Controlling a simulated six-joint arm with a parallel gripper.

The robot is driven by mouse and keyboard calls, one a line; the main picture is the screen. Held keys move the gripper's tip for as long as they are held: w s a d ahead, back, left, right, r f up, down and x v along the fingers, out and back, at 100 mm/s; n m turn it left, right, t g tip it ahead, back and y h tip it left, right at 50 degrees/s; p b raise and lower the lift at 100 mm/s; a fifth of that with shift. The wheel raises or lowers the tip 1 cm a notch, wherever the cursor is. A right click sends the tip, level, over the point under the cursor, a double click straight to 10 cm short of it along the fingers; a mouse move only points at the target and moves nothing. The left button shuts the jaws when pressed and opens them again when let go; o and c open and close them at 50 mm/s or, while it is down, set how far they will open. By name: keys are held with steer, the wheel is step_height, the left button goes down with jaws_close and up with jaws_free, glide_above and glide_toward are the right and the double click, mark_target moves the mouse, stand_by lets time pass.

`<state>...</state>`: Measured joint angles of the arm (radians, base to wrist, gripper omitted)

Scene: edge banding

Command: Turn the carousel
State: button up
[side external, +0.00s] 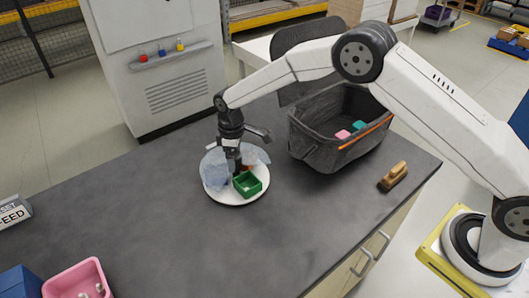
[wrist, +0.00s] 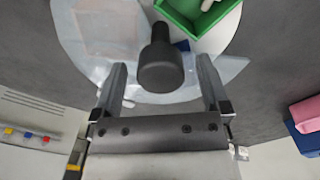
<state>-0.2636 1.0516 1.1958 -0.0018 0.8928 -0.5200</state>
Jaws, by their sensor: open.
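The carousel (side external: 222,195) is a round white turntable on the dark worktop, and its white rim also shows in the wrist view (wrist: 222,38). A green open box (side external: 248,183) sits on its near side and shows at the top of the wrist view (wrist: 190,12). Pale translucent bluish sheets lie over other parts of the disc. A dark round-topped post (wrist: 160,62) stands up from the carousel. My gripper (wrist: 161,80) is open above the disc, with one finger on each side of the post and gaps visible. Finger contact is hidden in the side view.
A dark grey bin (side external: 310,145) with pink and teal pieces stands to the right of the carousel. A wooden-handled brush (side external: 393,176) lies near the right edge. A pink tray (side external: 75,280) and a blue box (side external: 20,283) stand at front left. The middle worktop is clear.

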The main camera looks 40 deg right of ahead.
jaws_close()
stand_by(0.3)
steer(key=shift+m, duration=12)
